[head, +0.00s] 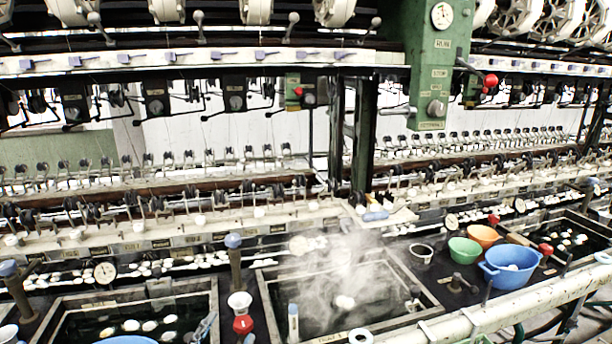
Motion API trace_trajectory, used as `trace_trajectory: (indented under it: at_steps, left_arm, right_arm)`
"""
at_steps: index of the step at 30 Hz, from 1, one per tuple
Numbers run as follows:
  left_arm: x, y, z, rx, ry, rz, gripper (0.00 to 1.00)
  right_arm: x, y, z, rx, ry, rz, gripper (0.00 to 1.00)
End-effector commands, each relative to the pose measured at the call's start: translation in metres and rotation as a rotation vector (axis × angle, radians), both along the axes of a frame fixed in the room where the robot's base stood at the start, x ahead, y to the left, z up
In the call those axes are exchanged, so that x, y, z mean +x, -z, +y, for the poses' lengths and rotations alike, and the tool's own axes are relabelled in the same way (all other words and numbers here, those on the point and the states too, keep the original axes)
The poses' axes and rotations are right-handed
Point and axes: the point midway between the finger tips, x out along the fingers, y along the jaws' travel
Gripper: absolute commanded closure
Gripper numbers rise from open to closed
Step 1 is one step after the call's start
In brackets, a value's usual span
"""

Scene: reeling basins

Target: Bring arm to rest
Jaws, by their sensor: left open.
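My left gripper (208,326) shows only in small part at the bottom edge, left of centre, by the right rim of the left basin (135,292). It is open, and I see nothing held in it. Most of its arm is out of frame. My right gripper is not in view.
A steaming middle basin (420,290) holds a pale cocoon (345,302). A red knob (243,324) stands between the basins. A blue bowl (510,267), a green bowl (464,250) and an orange bowl (483,236) stand at right. A pale pipe (500,312) crosses the lower right.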

Motion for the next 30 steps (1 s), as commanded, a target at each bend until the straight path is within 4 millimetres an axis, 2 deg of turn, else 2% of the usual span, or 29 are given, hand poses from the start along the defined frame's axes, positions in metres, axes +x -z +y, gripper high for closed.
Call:
trace_trajectory:
  at_steps: [1, 3, 6, 9, 15, 20, 22, 26, 30]
  left_arm:
    - [-0.015, 0.033, 0.015, -0.048, -0.052, 0.135, 0.35]
    - [-0.04, 0.077, 0.033, -0.106, -0.119, 0.324, 0.35]
    - [-0.084, 0.129, 0.05, -0.169, -0.194, 0.564, 0.35]
    - [-0.126, 0.163, 0.059, -0.211, -0.246, 0.756, 0.35]
    - [-0.202, 0.204, 0.066, -0.266, -0.311, 1.05, 0.35]
    - [-0.259, 0.22, 0.067, -0.295, -0.348, 1.252, 0.35]
    - [-0.248, 0.242, 0.066, -0.288, -0.346, 1.247, 0.35]
    - [-0.24, 0.277, 0.064, -0.284, -0.347, 1.258, 0.35]
    - [-0.236, 0.322, 0.063, -0.278, -0.348, 1.277, 0.35]
  right_arm:
    - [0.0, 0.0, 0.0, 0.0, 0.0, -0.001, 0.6]
    - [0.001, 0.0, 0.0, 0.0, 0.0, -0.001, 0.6]
    - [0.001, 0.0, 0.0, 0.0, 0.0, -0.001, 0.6]
    - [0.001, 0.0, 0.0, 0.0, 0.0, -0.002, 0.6]
    - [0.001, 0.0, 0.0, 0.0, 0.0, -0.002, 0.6]
    - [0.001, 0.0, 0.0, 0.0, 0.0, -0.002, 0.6]
    - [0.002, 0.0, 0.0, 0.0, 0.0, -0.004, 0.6]
    - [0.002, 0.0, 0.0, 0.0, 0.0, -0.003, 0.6]
    - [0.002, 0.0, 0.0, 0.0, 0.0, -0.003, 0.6]
